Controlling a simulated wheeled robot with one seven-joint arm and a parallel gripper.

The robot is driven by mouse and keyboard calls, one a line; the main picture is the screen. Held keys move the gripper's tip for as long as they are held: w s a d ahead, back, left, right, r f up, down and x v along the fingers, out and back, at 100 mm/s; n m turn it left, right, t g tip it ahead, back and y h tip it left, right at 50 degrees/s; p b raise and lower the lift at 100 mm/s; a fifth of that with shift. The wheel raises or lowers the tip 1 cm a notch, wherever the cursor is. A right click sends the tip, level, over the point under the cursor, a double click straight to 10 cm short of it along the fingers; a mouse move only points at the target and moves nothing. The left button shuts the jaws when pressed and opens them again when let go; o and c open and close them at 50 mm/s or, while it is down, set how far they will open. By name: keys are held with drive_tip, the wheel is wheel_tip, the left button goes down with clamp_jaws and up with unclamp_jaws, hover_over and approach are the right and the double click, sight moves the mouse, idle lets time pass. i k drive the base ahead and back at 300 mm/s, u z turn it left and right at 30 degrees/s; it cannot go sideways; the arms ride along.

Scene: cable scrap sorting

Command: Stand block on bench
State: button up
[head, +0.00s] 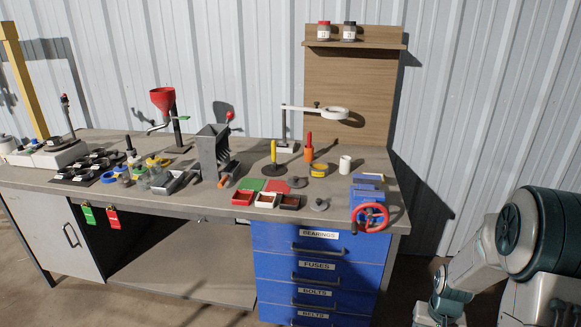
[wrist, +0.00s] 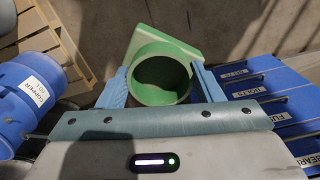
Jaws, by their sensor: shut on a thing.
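In the wrist view a green block (wrist: 188,38), a round hollow cup or ring joined to a flat square plate, is between the two blue fingers of my gripper (wrist: 161,84). The fingers are shut on its round part, and the plate extends beyond it. The round opening faces the wrist camera and its inside is dark. The bench (head: 340,212) stands in the head view with a grey top and many things on it. The block and my gripper do not show in the head view; only part of my arm shows at the lower right.
The blue drawers (head: 318,262) under the bench also show at the right in the wrist view (wrist: 256,84). A blue barrel (wrist: 22,100) and a wooden pallet (wrist: 62,40) are at the left there. A vise with a red wheel (head: 370,216) occupies the bench's right front corner.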

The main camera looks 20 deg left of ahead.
sight(321, 188)
drive_tip(key=u, duration=0.8)
